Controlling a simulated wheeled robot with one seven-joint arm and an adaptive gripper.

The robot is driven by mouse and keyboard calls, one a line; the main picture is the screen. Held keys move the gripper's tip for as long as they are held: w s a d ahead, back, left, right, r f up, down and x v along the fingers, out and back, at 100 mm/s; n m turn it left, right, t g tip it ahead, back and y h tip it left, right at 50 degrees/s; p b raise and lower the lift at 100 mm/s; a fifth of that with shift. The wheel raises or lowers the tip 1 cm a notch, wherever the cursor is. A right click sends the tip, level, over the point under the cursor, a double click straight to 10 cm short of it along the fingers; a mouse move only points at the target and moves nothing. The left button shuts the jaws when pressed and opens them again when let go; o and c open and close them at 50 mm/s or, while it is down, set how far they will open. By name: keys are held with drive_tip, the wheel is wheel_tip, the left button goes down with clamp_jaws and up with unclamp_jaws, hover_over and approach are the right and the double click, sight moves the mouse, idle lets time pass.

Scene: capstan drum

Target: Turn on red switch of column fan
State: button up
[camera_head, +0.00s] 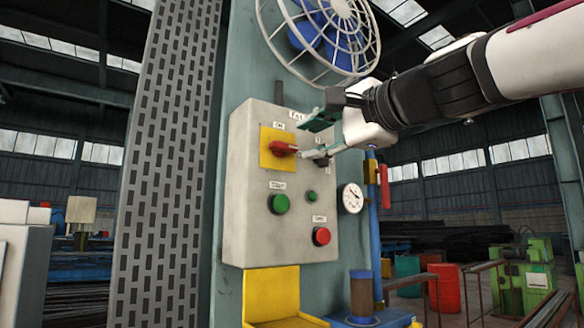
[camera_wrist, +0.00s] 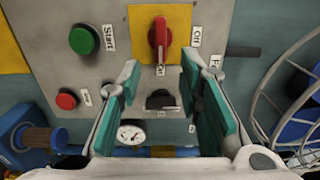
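The red rotary switch (camera_head: 284,149) sits on a yellow plate (camera_head: 277,162) at the upper part of a grey control box (camera_head: 243,220). In the wrist view the red switch (camera_wrist: 159,38) is at the top centre, with its handle pointing along the picture's vertical and labels beside it. My gripper (camera_head: 308,138) is in front of the box, just right of the switch. In the wrist view my gripper (camera_wrist: 158,62) is open, its green-padded fingers apart and empty, with the switch beyond the gap between the tips. The column fan (camera_head: 325,30) is above the box.
Below the switch are a green start button (camera_head: 279,203), a red button (camera_head: 321,236) and a small green button (camera_head: 311,197). A gauge (camera_head: 350,198) and blue pipe (camera_head: 374,230) stand right of the box. A perforated panel (camera_head: 165,170) is to its left.

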drive_tip(key=v, duration=0.6)
drive_tip(key=shift+f, duration=0.1)
idle(0.4)
drive_tip(key=s+d+f+n+g+h+b, duration=0.1)
drive_tip(key=s+f+n+g+h, duration=0.15)
drive_tip(key=f, duration=0.95)
drive_tip(key=s+d+f+n+g+h, duration=0.1)
drive_tip(key=d+f+n+g+h, duration=0.15)
drive_tip(key=f, duration=0.95)
drive_tip(key=s+d+f+n+g+h, duration=0.1)
drive_tip(key=s+d+f+n, duration=0.1)
drive_tip(key=f, duration=0.5)
drive_tip(key=s+d+f+n+g+h+b, duration=0.1)
drive_tip(key=s+f, duration=0.3)
drive_tip(key=f, duration=0.4)
drive_tip(key=s+d+f+n+g+h, duration=0.2)
drive_tip(key=s+d+f+n+h, duration=0.1)
drive_tip(key=f, duration=0.5)
drive_tip(key=shift+s+d+f, duration=0.25)
drive_tip(key=shift+s+d, duration=0.2)
drive_tip(key=shift+s, duration=0.1)
drive_tip(key=shift+w+r, duration=0.1)
